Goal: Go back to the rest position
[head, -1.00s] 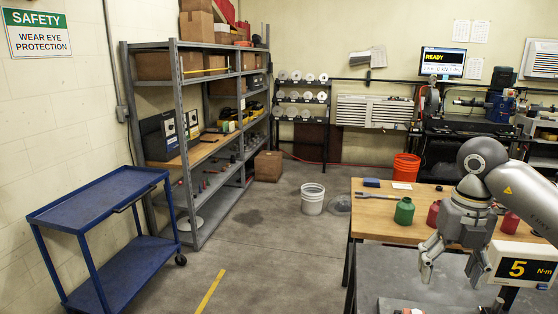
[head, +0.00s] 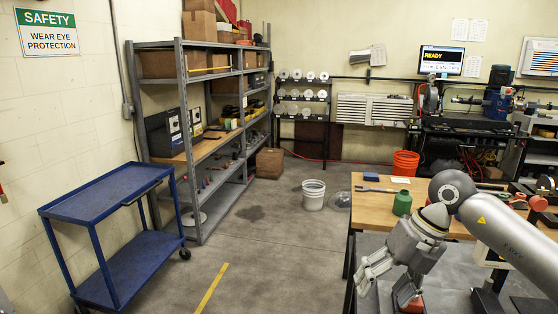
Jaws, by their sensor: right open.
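My right gripper (head: 388,284) hangs at the lower right, over the left part of the grey bench top (head: 375,243). Its fingers are spread and I see nothing between them. A red object (head: 415,304) shows just beside and below its right fingertip, partly hidden by it; I cannot tell whether they touch. My right arm reaches in from the right edge and covers much of the bench. My left gripper is not in view.
A wooden table (head: 372,202) behind the bench holds a green container (head: 402,203) and a blue-handled tool (head: 371,177). A blue cart (head: 113,192) and grey shelving (head: 189,160) stand left.

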